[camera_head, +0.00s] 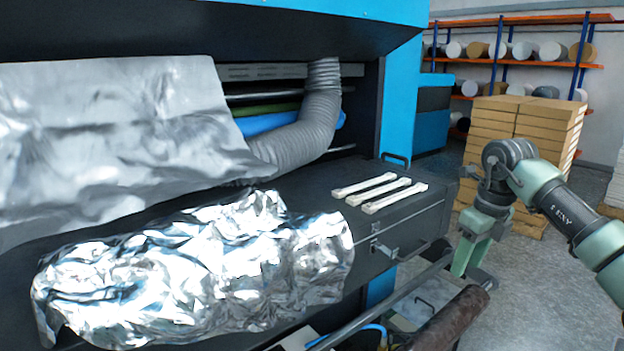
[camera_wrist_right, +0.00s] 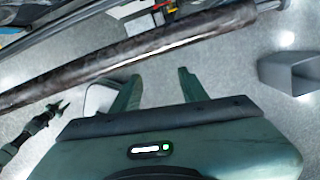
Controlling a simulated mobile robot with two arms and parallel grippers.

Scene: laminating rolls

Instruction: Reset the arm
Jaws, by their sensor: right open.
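My right arm comes in from the right in the head view. Its gripper (camera_head: 468,262) points down beside the right end of the dark machine (camera_head: 412,228), above the floor. In the right wrist view the right gripper (camera_wrist_right: 157,88) is open with nothing between its two fingers. A dark brown roll on a shaft (camera_wrist_right: 120,58) lies just beyond the fingertips there, and it also shows at the lower right in the head view (camera_head: 452,318). My left gripper is not in the head view.
Crumpled silver foil (camera_head: 200,270) covers the machine's front, near three pale strips (camera_head: 380,192). A grey hose (camera_head: 312,125) runs into the machine. Stacked cardboard boxes (camera_head: 518,130) and a roll rack (camera_head: 520,48) stand behind. A grey open box (camera_wrist_right: 290,73) is at right in the wrist view.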

